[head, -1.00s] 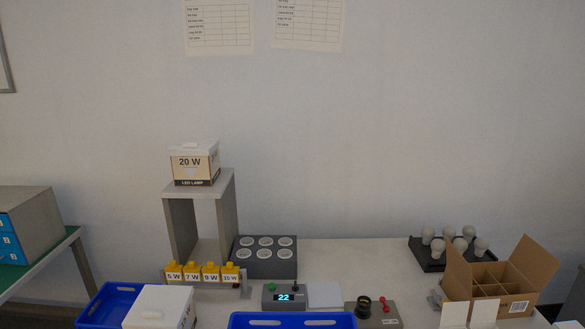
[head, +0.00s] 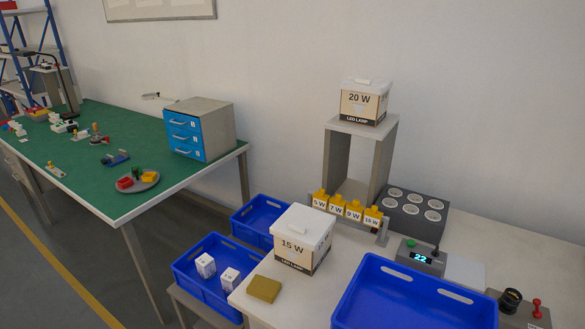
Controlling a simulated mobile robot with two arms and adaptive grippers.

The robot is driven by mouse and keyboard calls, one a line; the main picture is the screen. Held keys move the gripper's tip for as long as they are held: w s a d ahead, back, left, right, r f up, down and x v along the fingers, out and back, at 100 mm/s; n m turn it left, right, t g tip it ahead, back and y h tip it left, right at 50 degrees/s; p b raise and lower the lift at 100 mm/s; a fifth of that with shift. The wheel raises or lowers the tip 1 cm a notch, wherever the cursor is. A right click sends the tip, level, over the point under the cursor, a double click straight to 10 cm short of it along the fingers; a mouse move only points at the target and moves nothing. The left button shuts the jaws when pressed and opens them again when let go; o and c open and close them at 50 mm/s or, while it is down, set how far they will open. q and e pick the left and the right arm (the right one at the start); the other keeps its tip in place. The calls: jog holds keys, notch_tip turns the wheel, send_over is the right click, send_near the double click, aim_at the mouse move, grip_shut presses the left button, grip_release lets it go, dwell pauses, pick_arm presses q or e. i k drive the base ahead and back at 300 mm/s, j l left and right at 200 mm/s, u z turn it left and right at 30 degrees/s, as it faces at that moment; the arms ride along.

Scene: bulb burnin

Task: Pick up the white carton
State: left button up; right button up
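Two small white cartons with printed faces sit in a blue crate (head: 180,263) at the lower middle; one carton (head: 205,265) is on the left, the other (head: 230,278) to its right and nearer. A larger box labelled 15 W LED LAMP (head: 302,239), with a white lid, stands on the pale table's left end. A similar 20 W box (head: 366,101) stands on a grey stand (head: 383,165). I cannot tell which one the task's white carton is. Neither of my grippers is in view.
A brownish-yellow block (head: 264,289) lies near the table's edge. A large empty blue crate (head: 400,305) fills the front. A second blue crate (head: 245,213) stands behind the first. A green-topped bench (head: 90,170) with a blue drawer cabinet (head: 186,137) is at left, a gap between.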

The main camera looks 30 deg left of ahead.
aim_at(232, 279)
jog(key=u, duration=1.4)
jog(key=i+j, duration=0.15)
jog(key=j+z, duration=0.05)
